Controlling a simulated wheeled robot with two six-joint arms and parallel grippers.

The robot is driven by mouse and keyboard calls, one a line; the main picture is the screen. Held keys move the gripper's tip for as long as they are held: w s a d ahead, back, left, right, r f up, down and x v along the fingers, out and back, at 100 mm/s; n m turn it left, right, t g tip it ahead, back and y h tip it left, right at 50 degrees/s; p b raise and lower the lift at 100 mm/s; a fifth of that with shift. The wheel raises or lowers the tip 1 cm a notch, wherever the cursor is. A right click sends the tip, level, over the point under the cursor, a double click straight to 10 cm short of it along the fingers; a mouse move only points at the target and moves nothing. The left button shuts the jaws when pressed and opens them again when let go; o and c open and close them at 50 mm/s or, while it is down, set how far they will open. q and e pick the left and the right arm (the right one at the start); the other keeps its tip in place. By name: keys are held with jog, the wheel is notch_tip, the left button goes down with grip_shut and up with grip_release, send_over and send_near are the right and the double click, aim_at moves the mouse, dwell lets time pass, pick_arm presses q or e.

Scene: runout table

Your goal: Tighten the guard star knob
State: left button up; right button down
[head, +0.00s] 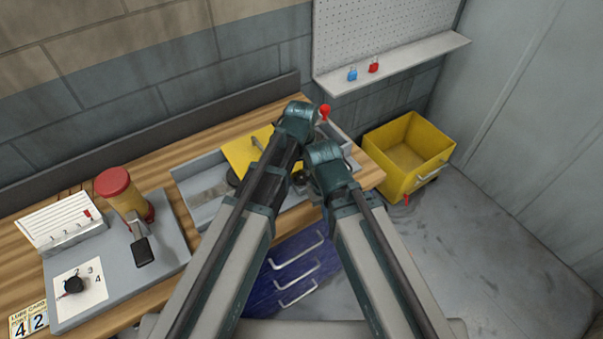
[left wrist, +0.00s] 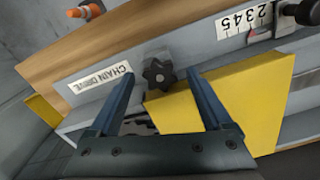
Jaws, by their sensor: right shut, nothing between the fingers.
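The black star knob (left wrist: 158,73) shows in the left wrist view, on a grey bracket beside the yellow guard plate (left wrist: 225,108) and the CHAIN DRIVE label (left wrist: 98,88). My left gripper (left wrist: 159,80) is open; its fingers lie either side of the knob in the picture, and I cannot tell whether they reach it. In the head view the guard plate (head: 240,153) lies in the grey machine tray, partly behind my left arm, and I cannot make out the knob. My right gripper (head: 325,158) is near the tray's right part, shut and empty, its fingers mostly hidden.
A red-topped container (head: 115,183) and a grey board with a black knob (head: 74,285) stand at the left of the bench. A red ball (head: 325,109) stands behind the arms. A yellow bin (head: 430,150) is on the floor at right. A numbered scale (left wrist: 248,25) lies near the guard.

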aim_at(301, 178)
pick_arm(q)
jog(key=shift+r, duration=0.1)
pick_arm(e)
jog(key=shift+r, duration=0.1)
pick_arm(q)
notch_tip(301, 178, up, 14)
jog(key=p, duration=1.3)
jog(key=shift+f+p, duration=0.2)
jog(key=shift+p, duration=0.2)
pick_arm(e)
notch_tip(301, 178, up, 14)
pick_arm(q)
jog(key=shift+a, duration=0.1)
pick_arm(e)
jog(key=shift+f, duration=0.2)
